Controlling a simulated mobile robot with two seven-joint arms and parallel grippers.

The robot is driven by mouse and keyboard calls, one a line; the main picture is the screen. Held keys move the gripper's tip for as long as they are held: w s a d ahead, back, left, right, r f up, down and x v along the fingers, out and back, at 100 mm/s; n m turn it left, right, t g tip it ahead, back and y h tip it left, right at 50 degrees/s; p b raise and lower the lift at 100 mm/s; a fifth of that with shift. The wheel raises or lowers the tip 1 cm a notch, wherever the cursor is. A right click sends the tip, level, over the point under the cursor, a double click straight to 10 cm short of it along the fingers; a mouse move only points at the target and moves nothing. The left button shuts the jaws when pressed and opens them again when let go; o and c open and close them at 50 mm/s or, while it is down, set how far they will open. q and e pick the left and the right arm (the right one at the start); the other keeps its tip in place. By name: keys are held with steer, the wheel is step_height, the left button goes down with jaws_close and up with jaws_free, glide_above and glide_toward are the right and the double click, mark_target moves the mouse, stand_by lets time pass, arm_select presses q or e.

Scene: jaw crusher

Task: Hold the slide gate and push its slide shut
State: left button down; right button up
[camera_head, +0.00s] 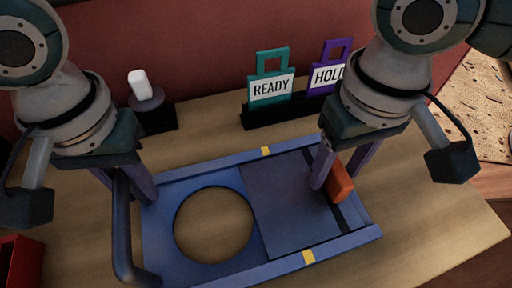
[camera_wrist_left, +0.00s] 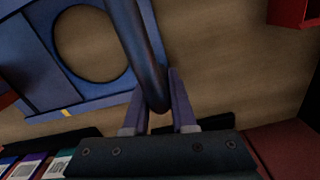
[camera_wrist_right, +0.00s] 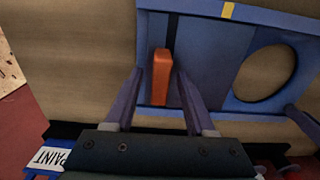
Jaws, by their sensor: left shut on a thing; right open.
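The blue slide gate (camera_head: 190,266) lies on the wooden table, its round hole open at the left. Its dark slide plate (camera_head: 285,205) sits to the right of the hole. An orange handle (camera_head: 338,182) stands at the slide's right end. My left gripper (camera_head: 135,190) is shut on the gate's blue bar handle (camera_head: 123,230) at the left end; the left wrist view shows the bar (camera_wrist_left: 145,50) between the fingers. My right gripper (camera_head: 340,175) is open, its fingers on either side of the orange handle, which shows between them in the right wrist view (camera_wrist_right: 161,78).
A dark stand with a white knob (camera_head: 140,84) is at the back left. A red box (camera_head: 22,262) is at the front left. Bare table (camera_head: 440,225) lies to the right.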

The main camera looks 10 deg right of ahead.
steer(key=shift+f, duration=0.1)
jaws_close()
stand_by(0.4)
stand_by(1.0)
